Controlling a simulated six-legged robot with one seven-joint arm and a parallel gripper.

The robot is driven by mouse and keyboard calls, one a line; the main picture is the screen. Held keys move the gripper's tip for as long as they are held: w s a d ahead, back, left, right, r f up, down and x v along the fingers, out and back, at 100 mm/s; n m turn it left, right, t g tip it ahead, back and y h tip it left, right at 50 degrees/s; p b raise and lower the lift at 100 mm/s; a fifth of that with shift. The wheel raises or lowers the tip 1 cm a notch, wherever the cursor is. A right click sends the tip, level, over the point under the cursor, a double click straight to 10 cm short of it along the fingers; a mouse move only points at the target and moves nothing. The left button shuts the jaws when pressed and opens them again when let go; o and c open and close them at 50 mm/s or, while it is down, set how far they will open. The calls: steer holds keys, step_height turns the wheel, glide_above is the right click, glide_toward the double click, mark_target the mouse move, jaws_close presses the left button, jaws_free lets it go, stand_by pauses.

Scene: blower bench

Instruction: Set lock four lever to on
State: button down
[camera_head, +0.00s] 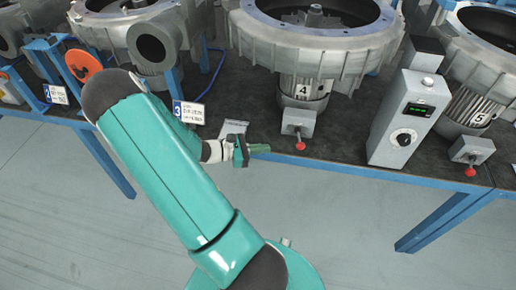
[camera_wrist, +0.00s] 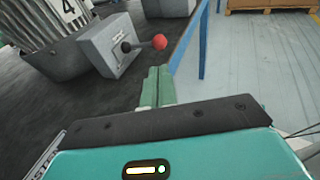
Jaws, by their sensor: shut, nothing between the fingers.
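The lock four box is a small grey box (camera_head: 297,121) below the blower motor marked 4 (camera_head: 303,92). Its lever, with a red ball knob (camera_head: 300,146), points down toward the bench front in the head view. In the wrist view the box (camera_wrist: 108,45) is at upper left and the red knob (camera_wrist: 159,41) sticks out to the right on a dark stem. My gripper (camera_head: 266,149) is left of the knob and apart from it. In the wrist view its green fingers (camera_wrist: 158,84) are together, with nothing between them, just below the knob. The box's label is too small to read.
A grey control box (camera_head: 404,115) with a display and dial stands to the right. Another red-knobbed lever (camera_head: 470,170) is by motor 5. A number 3 card (camera_head: 189,112) stands left. The blue bench edge (camera_head: 360,170) runs in front, with open floor beyond.

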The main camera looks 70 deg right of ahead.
mark_target(299, 148)
steer(key=x, duration=0.9)
steer(key=shift+s+d, duration=0.2)
steer(key=shift+s, duration=0.1)
steer(key=shift+s+f, duration=0.1)
steer(key=shift+s+d, duration=0.1)
steer(key=shift+s, duration=0.85)
steer(key=s+a+v, duration=0.1)
steer(key=v, duration=1.3)
steer(key=shift+s+a, duration=0.2)
steer(key=shift+a, duration=0.2)
